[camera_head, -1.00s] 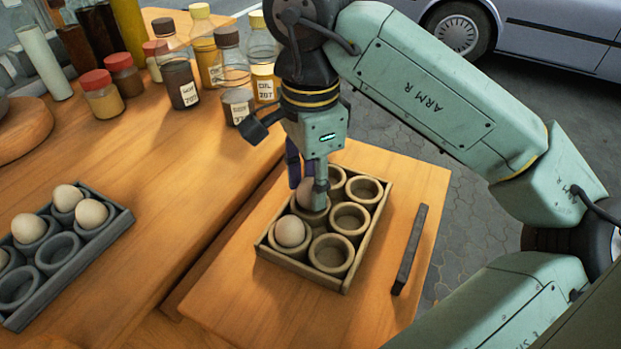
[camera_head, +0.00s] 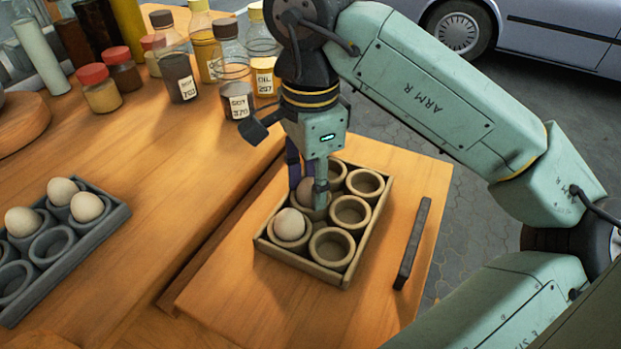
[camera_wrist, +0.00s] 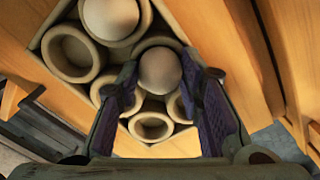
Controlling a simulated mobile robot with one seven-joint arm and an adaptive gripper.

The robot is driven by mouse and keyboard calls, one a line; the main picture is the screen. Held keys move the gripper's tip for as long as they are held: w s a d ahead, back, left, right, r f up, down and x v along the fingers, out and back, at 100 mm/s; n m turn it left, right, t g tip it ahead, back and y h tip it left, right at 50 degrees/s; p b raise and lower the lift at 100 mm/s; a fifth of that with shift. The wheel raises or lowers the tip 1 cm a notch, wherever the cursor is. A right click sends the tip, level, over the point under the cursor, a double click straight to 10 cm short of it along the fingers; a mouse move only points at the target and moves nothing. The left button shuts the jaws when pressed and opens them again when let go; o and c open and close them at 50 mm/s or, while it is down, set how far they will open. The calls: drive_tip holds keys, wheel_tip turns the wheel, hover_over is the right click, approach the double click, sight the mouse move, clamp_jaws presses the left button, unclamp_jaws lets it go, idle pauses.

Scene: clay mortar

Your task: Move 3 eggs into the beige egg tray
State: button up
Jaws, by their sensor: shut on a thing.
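The beige egg tray (camera_head: 352,268) sits on the wooden board at the centre, with round cups in two rows. One egg (camera_head: 290,224) rests in its near-left cup and also shows at the top of the wrist view (camera_wrist: 110,18). My gripper (camera_head: 307,186) points down over the tray's left row. It is shut on a second egg (camera_wrist: 160,70), which is at the neighbouring cup; the fingers partly hide it in the head view. I cannot tell whether it touches the cup's bottom. The other visible cups look empty.
A dark grey tray (camera_head: 92,236) at left holds several eggs, including one at its far end (camera_head: 62,190). Bottles and jars (camera_head: 238,98) stand behind, close to my gripper. A dark bar (camera_head: 412,243) lies right of the beige tray. Board space in front is clear.

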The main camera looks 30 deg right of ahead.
sight(311, 180)
drive_tip(key=o, duration=0.8)
drive_tip(key=shift+c, duration=0.2)
wheel_tip(311, 180, up, 8)
drive_tip(key=shift+f, duration=0.25)
